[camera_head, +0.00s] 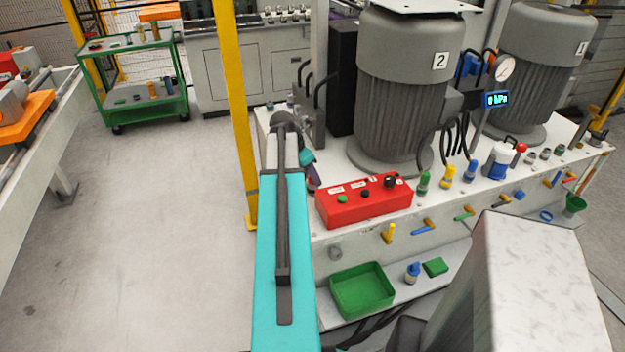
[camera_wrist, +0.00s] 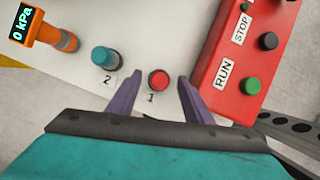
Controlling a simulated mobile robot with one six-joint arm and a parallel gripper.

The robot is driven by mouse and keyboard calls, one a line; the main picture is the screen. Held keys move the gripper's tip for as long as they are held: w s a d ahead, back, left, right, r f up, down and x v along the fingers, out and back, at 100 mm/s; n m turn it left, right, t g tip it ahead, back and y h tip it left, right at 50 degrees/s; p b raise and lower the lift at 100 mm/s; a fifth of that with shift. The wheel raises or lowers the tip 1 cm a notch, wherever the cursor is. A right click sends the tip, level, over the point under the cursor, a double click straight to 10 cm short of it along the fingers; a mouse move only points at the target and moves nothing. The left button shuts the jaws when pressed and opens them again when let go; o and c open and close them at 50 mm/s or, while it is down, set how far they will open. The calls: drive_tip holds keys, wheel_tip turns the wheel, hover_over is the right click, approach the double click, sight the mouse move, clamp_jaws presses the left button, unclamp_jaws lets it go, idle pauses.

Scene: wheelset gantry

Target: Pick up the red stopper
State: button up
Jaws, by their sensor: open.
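The picture does not settle how far above the surface the fingertips are. In the head view, a purple finger shows beside the end of my teal arm, left of the red control box (camera_head: 365,203). I cannot make out the red stopper there.
A teal stopper (camera_wrist: 105,58) by label "2" is close to the left finger. An orange gauge (camera_wrist: 62,40) stands further left. The RUN/STOP box is close to the right finger. Motor 2 (camera_head: 405,85) rises behind. A green tray (camera_head: 362,290) sits on the lower shelf.

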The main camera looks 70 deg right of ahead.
idle(0.3)
clamp_jaws()
drive_tip(key=shift+r, duration=0.15)
wheel_tip(320, 180, up, 10)
drive_tip(key=b, duration=0.2)
idle(0.8)
idle(0.5)
